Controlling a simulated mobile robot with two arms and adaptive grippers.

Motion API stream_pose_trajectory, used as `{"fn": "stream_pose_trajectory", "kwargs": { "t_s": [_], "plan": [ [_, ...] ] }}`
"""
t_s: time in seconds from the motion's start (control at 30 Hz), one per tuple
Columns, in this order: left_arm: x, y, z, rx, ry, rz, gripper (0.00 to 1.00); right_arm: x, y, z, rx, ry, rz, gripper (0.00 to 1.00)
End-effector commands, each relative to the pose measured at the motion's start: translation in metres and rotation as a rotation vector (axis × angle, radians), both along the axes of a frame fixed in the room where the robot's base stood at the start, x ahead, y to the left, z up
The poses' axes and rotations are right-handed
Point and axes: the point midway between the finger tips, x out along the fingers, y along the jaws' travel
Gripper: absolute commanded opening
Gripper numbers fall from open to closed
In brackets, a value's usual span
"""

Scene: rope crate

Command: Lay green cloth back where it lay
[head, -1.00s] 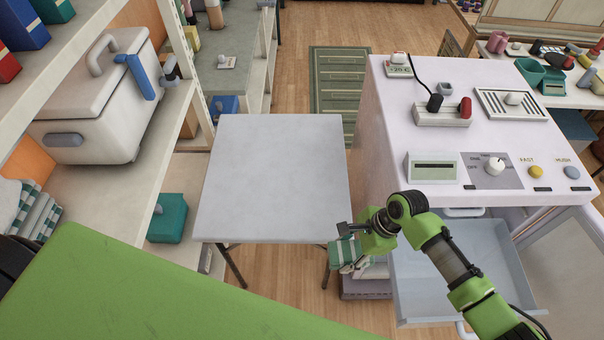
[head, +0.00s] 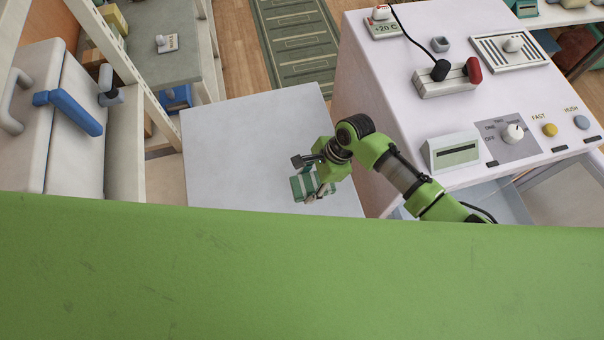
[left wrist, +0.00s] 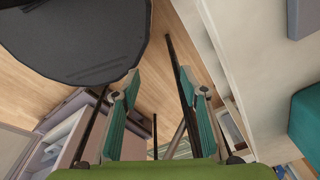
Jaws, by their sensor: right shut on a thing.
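The green cloth (head: 301,187), with pale stripes, is a small folded bundle in the head view. My right gripper (head: 317,183) is shut on it, over the right front part of a light grey table (head: 235,150). I cannot tell whether the cloth touches the tabletop. My left gripper (left wrist: 160,82) shows in the left wrist view. Its two teal-padded fingers are apart, with nothing between them. It is not made out in the head view.
A white machine (head: 400,130) with knobs and a display stands right of the table, with an open drawer (head: 500,198) below. A shelf with a white lidded box (head: 60,140) is on the left. The table's left and back parts are bare.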

Motion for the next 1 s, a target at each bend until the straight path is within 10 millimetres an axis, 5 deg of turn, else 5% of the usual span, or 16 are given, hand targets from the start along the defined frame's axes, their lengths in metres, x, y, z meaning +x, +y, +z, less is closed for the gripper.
{"fn": "stream_pose_trajectory", "kwargs": {
  "t_s": [0.27, 0.37, 0.63, 1.0],
  "plan": [
    [-0.044, -0.032, 0.001, -0.035, 0.059, -0.001, 0.4, 0.0, 0.001, 0.002, 0.002, 0.001, 0.0, 0.31],
    [-0.042, -0.027, 0.009, -0.029, 0.055, -0.002, 0.4, 0.0, 0.002, 0.004, 0.003, 0.002, -0.001, 0.31],
    [-0.007, -0.008, -0.011, -0.01, 0.008, 0.001, 0.4, 0.0, 0.001, -0.033, 0.003, 0.004, -0.002, 0.31],
    [-0.019, -0.018, -0.027, -0.02, 0.024, 0.004, 0.4, 0.0, 0.001, -0.059, 0.002, 0.003, -0.001, 0.31]
  ]
}}
